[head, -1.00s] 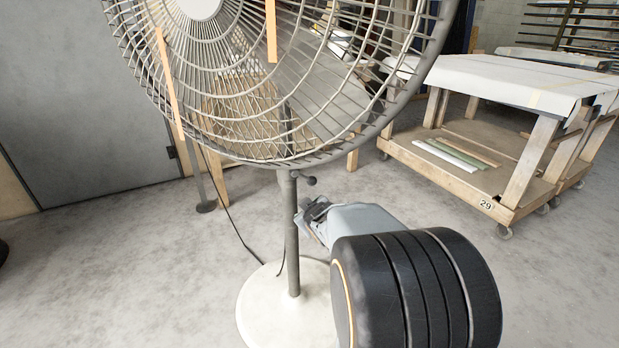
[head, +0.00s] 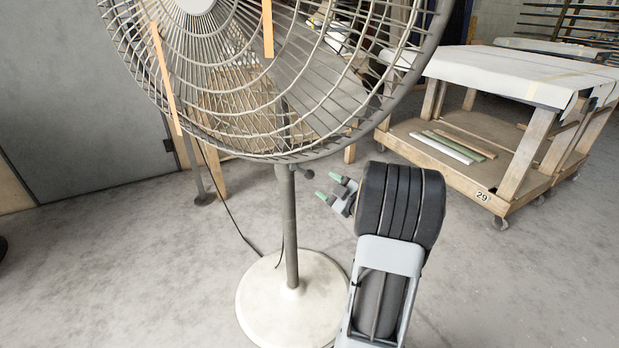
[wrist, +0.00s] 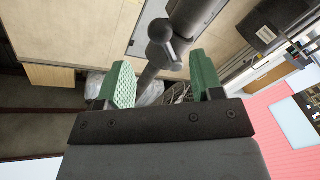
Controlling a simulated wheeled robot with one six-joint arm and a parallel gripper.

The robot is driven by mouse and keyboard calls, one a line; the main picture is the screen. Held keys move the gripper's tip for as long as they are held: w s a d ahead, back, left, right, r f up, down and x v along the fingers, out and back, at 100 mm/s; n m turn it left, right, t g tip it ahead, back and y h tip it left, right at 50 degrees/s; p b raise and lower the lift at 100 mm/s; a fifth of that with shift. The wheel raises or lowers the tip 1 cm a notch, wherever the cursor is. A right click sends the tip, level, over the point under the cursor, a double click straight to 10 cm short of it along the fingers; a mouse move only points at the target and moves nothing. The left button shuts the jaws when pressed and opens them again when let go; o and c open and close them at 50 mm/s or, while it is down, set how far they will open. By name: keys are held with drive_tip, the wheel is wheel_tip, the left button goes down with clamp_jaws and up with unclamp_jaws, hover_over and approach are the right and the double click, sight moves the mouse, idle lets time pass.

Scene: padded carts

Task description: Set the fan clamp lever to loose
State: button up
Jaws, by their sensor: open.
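The fan (head: 235,90) stands on a grey pole (head: 291,235) with a round pale base (head: 290,310). Its dark clamp lever (head: 307,170) sticks out to the right of the pole just below the cage and ends in a round knob. My gripper (head: 331,187) is open and empty, to the right of the lever and slightly lower, with green fingertips pointing toward the pole. In the wrist view the lever (wrist: 166,42) and pole (wrist: 195,14) show beyond and between the two spread fingers (wrist: 160,72). I see no contact.
A wooden cart (head: 480,190) with a pale padded top and strips on its lower shelf stands at the right. A thin cable (head: 228,215) runs down to the floor left of the pole. A grey door (head: 70,90) is at the left. The floor around the base is clear.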

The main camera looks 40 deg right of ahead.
sight(313, 177)
drive_tip(key=w, duration=0.3)
drive_tip(key=w+b, duration=0.1)
drive_tip(key=w, duration=0.1)
drive_tip(key=w+a+b, duration=0.1)
drive_tip(key=w, duration=0.2)
drive_tip(key=shift+w, duration=0.35)
clamp_jaws()
